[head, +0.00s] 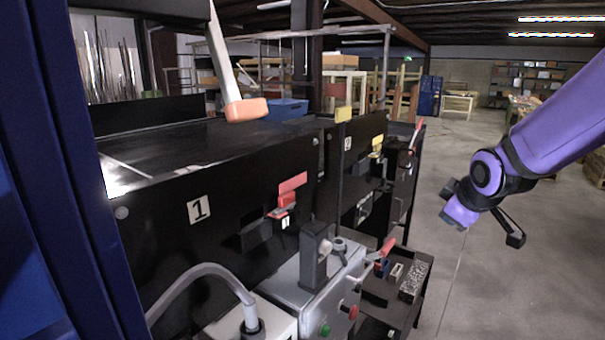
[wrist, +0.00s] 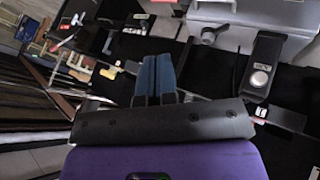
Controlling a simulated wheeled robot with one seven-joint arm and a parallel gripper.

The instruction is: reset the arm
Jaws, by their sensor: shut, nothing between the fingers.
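My arm (head: 560,130), purple with black joints, reaches in from the right in the head view. Its end hangs in free air over the floor, right of the black machine (head: 160,235) and apart from it. In the wrist view my gripper (wrist: 155,62) shows two blue-grey fingers side by side, shut with nothing held. Behind the fingers in that view are parts of the machine; I see no contact with them. The fingertips are hard to make out in the head view.
The machine bears a number 1 plate (head: 199,209), a red latch (head: 286,198) and a yellow latch (head: 376,146). A grey control box (head: 300,285) has a green button (head: 324,330). A dark tray (head: 380,293) holds small parts. The floor (head: 540,270) at right is clear.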

